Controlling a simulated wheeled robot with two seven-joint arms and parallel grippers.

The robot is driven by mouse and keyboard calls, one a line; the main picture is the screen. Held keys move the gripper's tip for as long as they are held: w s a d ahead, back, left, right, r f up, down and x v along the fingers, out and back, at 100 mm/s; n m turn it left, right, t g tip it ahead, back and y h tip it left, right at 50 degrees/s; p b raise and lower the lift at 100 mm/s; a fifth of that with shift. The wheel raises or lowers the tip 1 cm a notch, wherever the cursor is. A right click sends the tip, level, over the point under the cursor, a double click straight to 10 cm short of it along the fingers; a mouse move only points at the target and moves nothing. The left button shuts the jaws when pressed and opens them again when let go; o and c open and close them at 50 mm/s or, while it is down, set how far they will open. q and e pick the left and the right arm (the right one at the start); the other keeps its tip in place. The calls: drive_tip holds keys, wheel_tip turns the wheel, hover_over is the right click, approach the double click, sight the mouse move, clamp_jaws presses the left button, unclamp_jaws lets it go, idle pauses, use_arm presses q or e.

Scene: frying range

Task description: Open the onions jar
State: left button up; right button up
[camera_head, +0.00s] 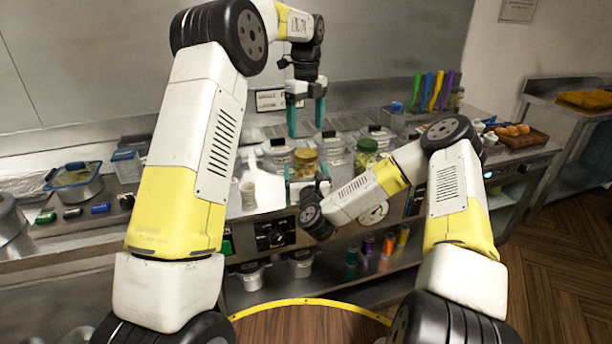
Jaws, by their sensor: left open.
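A glass jar with a gold-brown lid and pale yellowish contents, probably the onions jar (305,169), stands on the steel counter in the middle of the head view. My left gripper (306,131) is open above it, teal fingers pointing down, one on each side of the lid's line. The fingertips look higher than the lid; I see no contact. My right gripper (306,186) is low in front of the jar, with teal finger parts showing near both sides. Its wrist hides much of it, so I cannot tell whether it touches the jar.
A second jar with green contents (366,156) stands to the right. Several lidded steel containers (277,150) line the back. A pale cup (248,194) is at the left. Control knobs are on the counter's front; spice bottles (366,246) stand on the shelf below.

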sight(306, 153)
drive_tip(key=shift+w+a, duration=0.1)
drive_tip(key=shift+w, duration=0.5)
clamp_jaws()
use_arm(q)
drive_tip(key=m, duration=0.4)
drive_tip(key=shift+f, duration=4)
